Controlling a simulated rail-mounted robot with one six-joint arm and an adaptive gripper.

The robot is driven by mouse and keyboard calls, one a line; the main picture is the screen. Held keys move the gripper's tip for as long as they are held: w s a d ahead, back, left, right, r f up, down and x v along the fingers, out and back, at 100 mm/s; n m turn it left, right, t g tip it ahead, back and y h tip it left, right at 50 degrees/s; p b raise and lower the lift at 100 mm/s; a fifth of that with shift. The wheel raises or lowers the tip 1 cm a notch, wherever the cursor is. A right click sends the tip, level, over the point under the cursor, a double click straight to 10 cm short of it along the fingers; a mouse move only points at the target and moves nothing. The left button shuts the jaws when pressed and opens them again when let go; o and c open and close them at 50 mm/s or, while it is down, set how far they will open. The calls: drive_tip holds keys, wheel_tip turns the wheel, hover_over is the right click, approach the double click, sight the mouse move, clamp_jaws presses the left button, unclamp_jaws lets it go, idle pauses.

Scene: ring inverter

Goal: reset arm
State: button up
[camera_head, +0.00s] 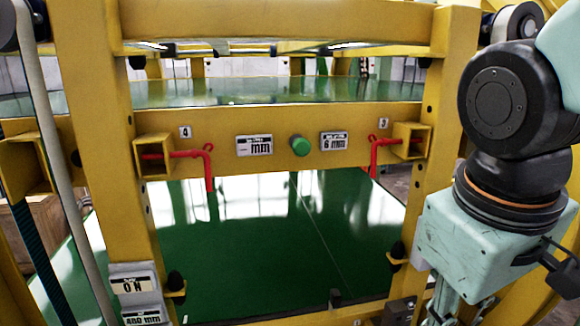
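My arm comes in at the right edge, with a black joint above a pale teal block. My gripper (442,306) hangs under this block at the bottom right, partly cut off by the lower edge of the picture. Its fingertips are not clearly seen, so I cannot tell whether it is open or shut. I see nothing held in it. It is in front of the right post of the yellow frame (280,20).
The yellow crossbar bears a green button (299,145), a left red handle (209,168) and a right red handle (373,158). Display boxes (134,290) sit on the left post. A glossy green surface (260,250) lies below, clear in the middle.

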drive_tip(key=shift+s+a+f+m+t+y+b, duration=0.3)
drive_tip(key=shift+s+m+b, duration=0.3)
drive_tip(key=shift+s+b, duration=0.3)
drive_tip(key=shift+s+a+f+m+t+y+b, duration=0.2)
drive_tip(key=shift+s+m+t+b, duration=0.1)
drive_tip(key=shift+s+m+b, duration=0.5)
drive_tip(key=shift+s+a+f+m+t+y+b, duration=0.2)
drive_tip(key=shift+s+a+m+t+b, duration=0.15)
drive_tip(key=shift+s+b, duration=0.55)
